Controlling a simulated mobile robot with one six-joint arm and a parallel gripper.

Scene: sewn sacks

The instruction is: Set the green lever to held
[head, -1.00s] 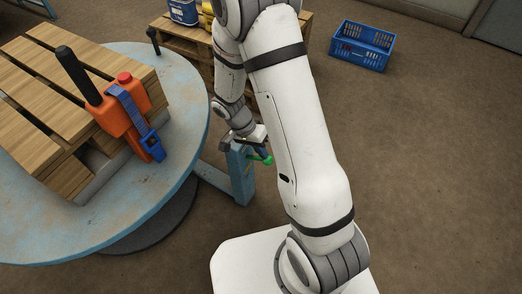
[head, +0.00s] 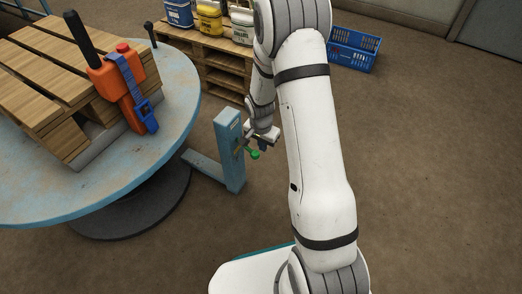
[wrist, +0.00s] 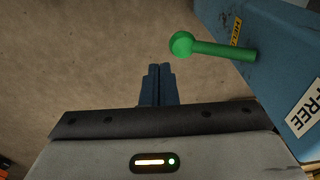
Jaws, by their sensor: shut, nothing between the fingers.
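The green lever (wrist: 220,49) sticks out from the side of a blue post (wrist: 275,45) in the wrist view, its round knob pointing left. A yellow label, partly covered by the lever, sits by it; a white FREE label (wrist: 305,108) is lower on the post. My gripper (wrist: 160,70) is shut and empty, left of the post and below the knob in the picture, apart from the lever. In the head view, the green lever (head: 254,155) shows just below my gripper, on the right side of the blue post (head: 229,150). My gripper's fingers are hard to make out there.
A round blue turntable (head: 190,120) at left carries a wooden pallet (head: 45,75) and an orange tool (head: 108,78) with a blue strap. Containers stand on a pallet (head: 215,72) behind. A blue crate (head: 353,48) is at the back right. The floor at right is clear.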

